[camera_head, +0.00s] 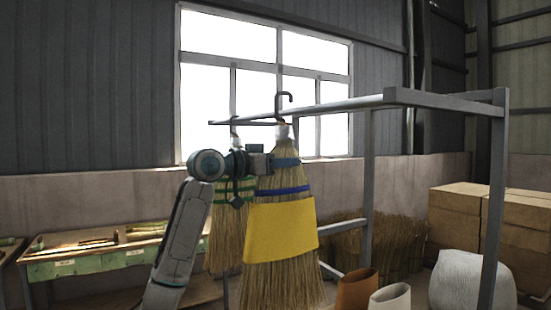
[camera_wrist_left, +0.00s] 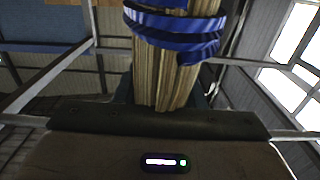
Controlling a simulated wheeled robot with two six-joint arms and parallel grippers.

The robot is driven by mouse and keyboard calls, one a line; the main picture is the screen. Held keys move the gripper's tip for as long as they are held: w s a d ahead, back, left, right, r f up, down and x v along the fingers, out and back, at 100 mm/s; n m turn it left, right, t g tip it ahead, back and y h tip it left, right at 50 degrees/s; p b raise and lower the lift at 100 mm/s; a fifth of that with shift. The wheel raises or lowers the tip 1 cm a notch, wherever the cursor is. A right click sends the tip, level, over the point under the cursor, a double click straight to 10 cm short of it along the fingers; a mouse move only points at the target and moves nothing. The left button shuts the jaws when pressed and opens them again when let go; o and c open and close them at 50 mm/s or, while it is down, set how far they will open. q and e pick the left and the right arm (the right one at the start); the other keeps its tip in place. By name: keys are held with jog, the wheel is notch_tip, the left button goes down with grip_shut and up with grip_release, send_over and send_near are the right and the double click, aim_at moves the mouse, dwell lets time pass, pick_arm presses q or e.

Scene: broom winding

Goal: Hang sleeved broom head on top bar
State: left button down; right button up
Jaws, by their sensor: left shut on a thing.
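A straw broom head (camera_head: 282,225) hangs upright with a wide yellow sleeve (camera_head: 280,232) around its middle and a blue band above it. My left gripper (camera_head: 262,162) is shut on the broom head's upper part, below the hook. In the left wrist view the straw (camera_wrist_left: 165,75) with blue bands (camera_wrist_left: 175,32) fills the upper middle; the fingertips are hidden. My right gripper is not in view.
Another broom head (camera_head: 224,235) with green bands hangs behind, left of the sleeved one. The grey rack's post (camera_head: 492,210) stands at right. Brown (camera_head: 357,290) and white (camera_head: 390,300) sleeve-like pieces, a white sack (camera_head: 470,283) and boxes (camera_head: 490,215) are low at right. A workbench (camera_head: 85,260) is at left.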

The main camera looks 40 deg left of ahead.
aim_at(296, 170)
pick_arm(q)
jog(key=shift+p+x, duration=0.85)
jog(key=shift+x, duration=1.2)
jog(key=shift+s+f+b, duration=0.1)
jog(key=shift+f+b, duration=0.8)
jog(key=shift+f, duration=0.3)
